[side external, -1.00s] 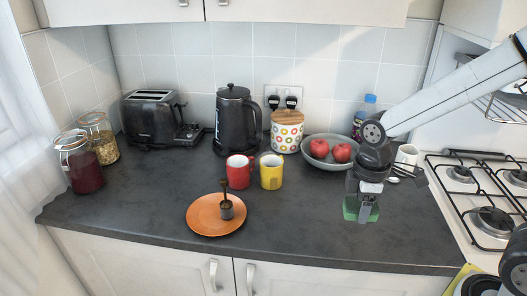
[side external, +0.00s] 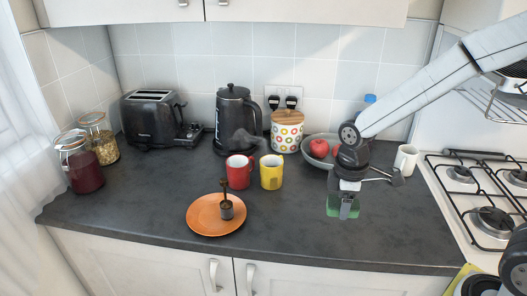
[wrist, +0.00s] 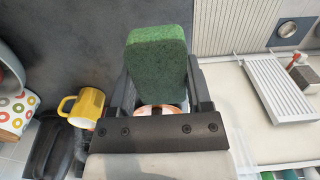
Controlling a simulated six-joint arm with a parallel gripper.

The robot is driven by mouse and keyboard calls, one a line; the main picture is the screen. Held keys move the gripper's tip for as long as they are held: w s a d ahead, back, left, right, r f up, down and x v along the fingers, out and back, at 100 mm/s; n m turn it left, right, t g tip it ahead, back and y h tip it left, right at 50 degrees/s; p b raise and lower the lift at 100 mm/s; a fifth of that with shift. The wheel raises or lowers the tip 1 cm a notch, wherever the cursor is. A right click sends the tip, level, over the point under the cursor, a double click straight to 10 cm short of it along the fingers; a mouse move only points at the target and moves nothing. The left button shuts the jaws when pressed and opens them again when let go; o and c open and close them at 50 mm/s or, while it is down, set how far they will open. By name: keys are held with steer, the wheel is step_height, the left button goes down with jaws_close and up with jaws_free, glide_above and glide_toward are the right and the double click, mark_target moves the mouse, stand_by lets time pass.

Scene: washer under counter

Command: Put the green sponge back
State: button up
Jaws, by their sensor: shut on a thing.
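The green sponge (side external: 334,206) is between the fingers of my gripper (side external: 347,208), over the front right part of the dark worktop (side external: 290,225). In the wrist view the sponge (wrist: 156,62) stands out beyond the fingers of my gripper (wrist: 160,90), which are shut on its sides. The fingers hide part of the sponge in the side view. I cannot tell exactly how high it is above the worktop.
A grey bowl with red apples (side external: 319,149) is behind my gripper, partly hidden by my arm. A white mug (side external: 406,159) stands right, beside the gas hob (side external: 480,190). Yellow (side external: 271,172) and red (side external: 239,172) mugs and an orange plate (side external: 205,216) are left. The worktop's front right is clear.

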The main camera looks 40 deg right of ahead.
steer(key=w+f, duration=0.2)
steer(key=w, duration=0.2)
glide_above(309, 223)
steer(key=shift+s+f, duration=0.15)
steer(key=shift+f, duration=1.1)
steer(key=shift+s+f, duration=0.15)
steer(key=shift+f, duration=1.1)
steer(key=shift+w+f, duration=0.2)
steer(key=shift+f, duration=1.65)
steer(key=shift+f, duration=0.1)
steer(key=o, duration=1.1)
